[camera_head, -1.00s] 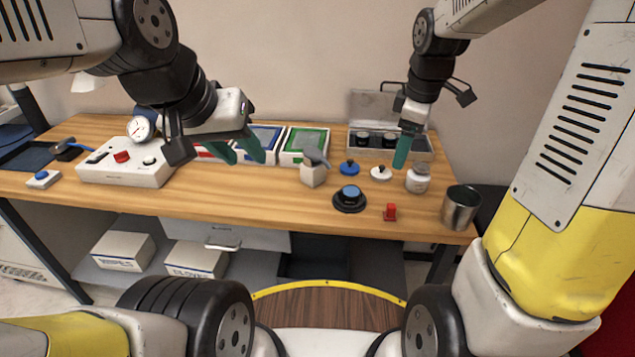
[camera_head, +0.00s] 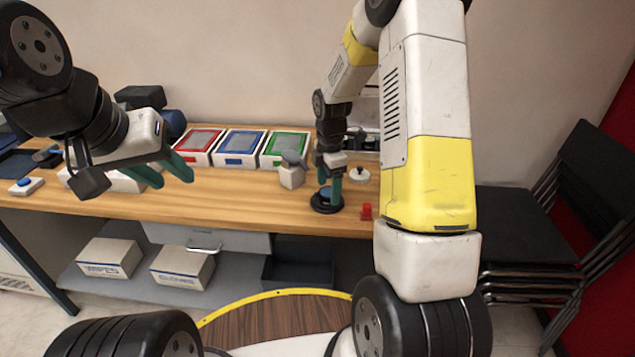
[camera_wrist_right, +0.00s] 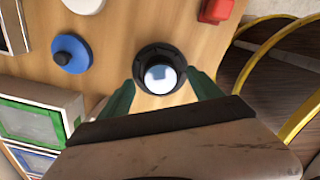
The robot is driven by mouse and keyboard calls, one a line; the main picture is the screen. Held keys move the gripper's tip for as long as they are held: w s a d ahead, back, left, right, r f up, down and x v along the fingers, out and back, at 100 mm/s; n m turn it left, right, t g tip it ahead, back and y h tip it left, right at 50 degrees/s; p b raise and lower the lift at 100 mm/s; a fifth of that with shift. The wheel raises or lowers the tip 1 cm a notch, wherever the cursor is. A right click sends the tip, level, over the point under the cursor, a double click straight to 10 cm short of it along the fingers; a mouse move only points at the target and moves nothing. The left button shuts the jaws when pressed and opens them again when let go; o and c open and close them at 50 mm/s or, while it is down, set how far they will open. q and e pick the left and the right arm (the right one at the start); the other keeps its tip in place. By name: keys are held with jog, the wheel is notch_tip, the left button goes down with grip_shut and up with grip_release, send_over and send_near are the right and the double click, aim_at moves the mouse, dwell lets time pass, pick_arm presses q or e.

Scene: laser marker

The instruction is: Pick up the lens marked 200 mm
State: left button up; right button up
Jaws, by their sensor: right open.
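A round black lens-like piece (camera_head: 326,208) with a glossy blue top stands near the table's front edge; no 200 mm marking is readable on it. In the right wrist view the same black ring (camera_wrist_right: 143,62) with its shiny pale-blue face is centred ahead of my fingers. My right gripper (camera_head: 330,187) is open directly above it, with one green finger at each side; contact cannot be told. My left gripper (camera_head: 173,176) is open and empty above the table's left part. A case (camera_head: 362,143) at the back is mostly hidden by my right arm.
Red (camera_head: 198,146), blue (camera_head: 238,147) and green (camera_head: 286,149) trays line the back. A blue knob (camera_wrist_right: 71,53) shows in the wrist view. Black chairs (camera_head: 540,200) stand right.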

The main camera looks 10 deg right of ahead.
jog(key=shift+f, duration=0.5)
jog(key=shift+c, duration=0.2)
jog(key=c, duration=1.5)
jog(key=shift+c, duration=0.3)
jog(key=shift+r, duration=0.15)
